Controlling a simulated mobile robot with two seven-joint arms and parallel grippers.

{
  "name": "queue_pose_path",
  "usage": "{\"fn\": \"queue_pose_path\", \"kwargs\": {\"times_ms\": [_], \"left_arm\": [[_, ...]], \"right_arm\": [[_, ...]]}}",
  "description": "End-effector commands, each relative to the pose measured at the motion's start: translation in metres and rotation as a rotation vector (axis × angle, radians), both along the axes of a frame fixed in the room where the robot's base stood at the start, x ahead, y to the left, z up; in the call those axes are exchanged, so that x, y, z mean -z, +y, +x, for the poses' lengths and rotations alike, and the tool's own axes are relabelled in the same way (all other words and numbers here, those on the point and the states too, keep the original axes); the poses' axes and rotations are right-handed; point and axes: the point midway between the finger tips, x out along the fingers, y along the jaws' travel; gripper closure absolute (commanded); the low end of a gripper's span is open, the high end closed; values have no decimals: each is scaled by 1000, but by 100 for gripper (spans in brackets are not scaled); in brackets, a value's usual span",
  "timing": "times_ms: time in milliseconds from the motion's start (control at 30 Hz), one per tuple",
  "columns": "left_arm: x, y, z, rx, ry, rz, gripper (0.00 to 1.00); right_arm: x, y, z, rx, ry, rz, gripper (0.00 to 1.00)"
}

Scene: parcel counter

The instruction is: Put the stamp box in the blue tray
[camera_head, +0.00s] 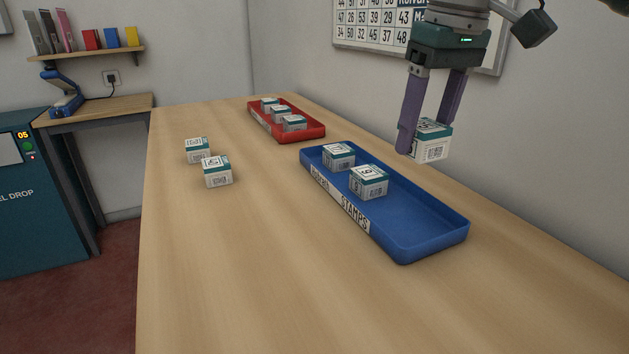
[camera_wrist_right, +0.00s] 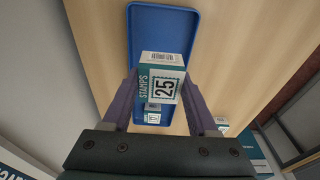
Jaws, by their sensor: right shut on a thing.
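My right gripper (camera_head: 428,143) is shut on a white and teal stamp box (camera_head: 433,147) and holds it in the air, beyond the right long edge of the blue tray as seen from the head. In the right wrist view the held box (camera_wrist_right: 161,82) reads STAMPS 25 and sits between the fingers (camera_wrist_right: 160,95). The blue tray (camera_head: 425,245) lies on the counter, with a STAMPS label on its side. Two boxes stand in its far half: one farther back (camera_head: 338,156) and one nearer (camera_head: 369,182). The tray's near half is bare. My left gripper is out of view.
Two loose boxes stand on the counter left of the blue tray, one at the back (camera_head: 198,151) and one nearer (camera_head: 217,171). A red tray (camera_head: 312,134) with three boxes lies behind. The counter (camera_head: 270,270) is clear in front. A wall runs along the right side.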

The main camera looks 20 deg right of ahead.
Motion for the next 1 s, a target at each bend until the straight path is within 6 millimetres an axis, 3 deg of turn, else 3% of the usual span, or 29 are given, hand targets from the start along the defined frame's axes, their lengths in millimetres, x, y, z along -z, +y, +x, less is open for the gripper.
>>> {"fn": "queue_pose_path", "kwargs": {"times_ms": [33,200,433,600,1000], "left_arm": [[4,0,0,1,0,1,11],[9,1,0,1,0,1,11],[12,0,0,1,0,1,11],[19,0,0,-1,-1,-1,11],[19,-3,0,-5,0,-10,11]], "right_arm": [[18,0,-1,1,5,0,97],[56,0,-1,-1,2,0,97],[79,0,0,0,1,0,97],[107,0,-1,0,2,0,97],[114,0,0,-1,-1,0,97]]}}
